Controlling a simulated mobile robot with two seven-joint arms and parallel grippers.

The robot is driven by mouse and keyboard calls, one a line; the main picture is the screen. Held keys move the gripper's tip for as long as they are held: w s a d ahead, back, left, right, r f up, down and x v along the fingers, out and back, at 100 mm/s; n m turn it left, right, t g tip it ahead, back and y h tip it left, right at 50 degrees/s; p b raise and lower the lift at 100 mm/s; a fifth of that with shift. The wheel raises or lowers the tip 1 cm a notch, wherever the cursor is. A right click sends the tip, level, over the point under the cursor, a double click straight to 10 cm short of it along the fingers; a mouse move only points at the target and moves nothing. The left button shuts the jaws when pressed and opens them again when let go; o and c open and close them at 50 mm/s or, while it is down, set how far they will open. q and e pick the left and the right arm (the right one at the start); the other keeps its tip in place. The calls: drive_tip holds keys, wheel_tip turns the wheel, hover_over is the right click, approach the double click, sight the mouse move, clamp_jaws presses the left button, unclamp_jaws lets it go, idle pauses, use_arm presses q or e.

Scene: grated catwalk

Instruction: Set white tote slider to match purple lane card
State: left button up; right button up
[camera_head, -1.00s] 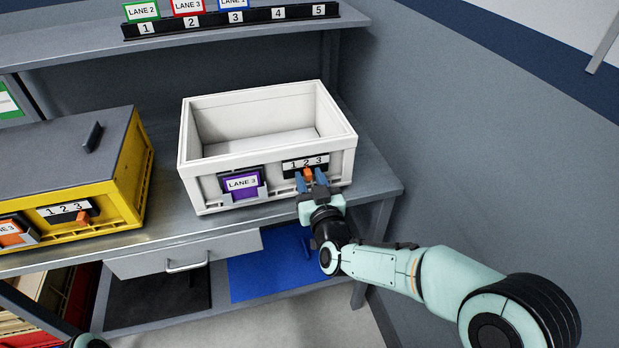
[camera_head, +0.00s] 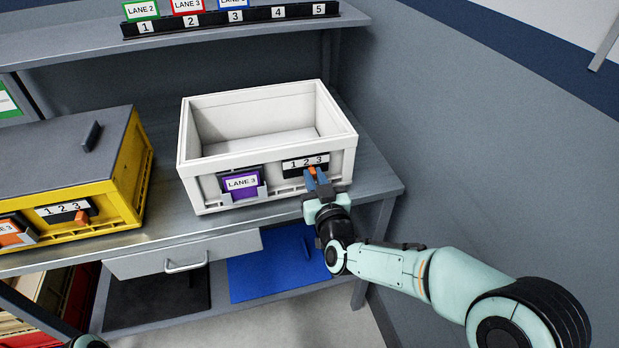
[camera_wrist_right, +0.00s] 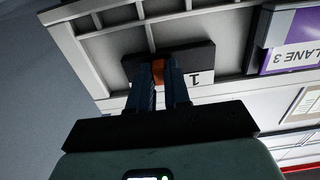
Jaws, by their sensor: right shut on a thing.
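The white tote (camera_head: 270,184) stands open on the bench, with its front facing me. The purple lane card (camera_head: 242,184) on its front reads LANE 3; it also shows upside down in the right wrist view (camera_wrist_right: 293,55). To the right of the card is a 1 2 3 scale (camera_head: 305,163) with an orange slider (camera_head: 311,171). My right gripper (camera_head: 315,177) is shut on the slider, which sits around between 2 and 3; the fingers partly hide it. The right wrist view shows the slider (camera_wrist_right: 158,70) between the fingertips. My left gripper is out of view.
A yellow tote (camera_head: 122,190) with a grey lid stands to the left, with its own orange slider. A shelf above holds a numbered rack (camera_head: 230,20) with lane cards. A drawer (camera_head: 185,255) is below the bench. A grey wall is at right.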

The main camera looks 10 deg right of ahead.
drive_tip(key=shift+d+b, duration=0.45)
drive_tip(key=shift+d, duration=0.55)
idle(0.4)
drive_tip(key=o, duration=0.6)
drive_tip(key=s, duration=0.7)
drive_tip(key=shift+d, duration=0.1)
idle(0.4)
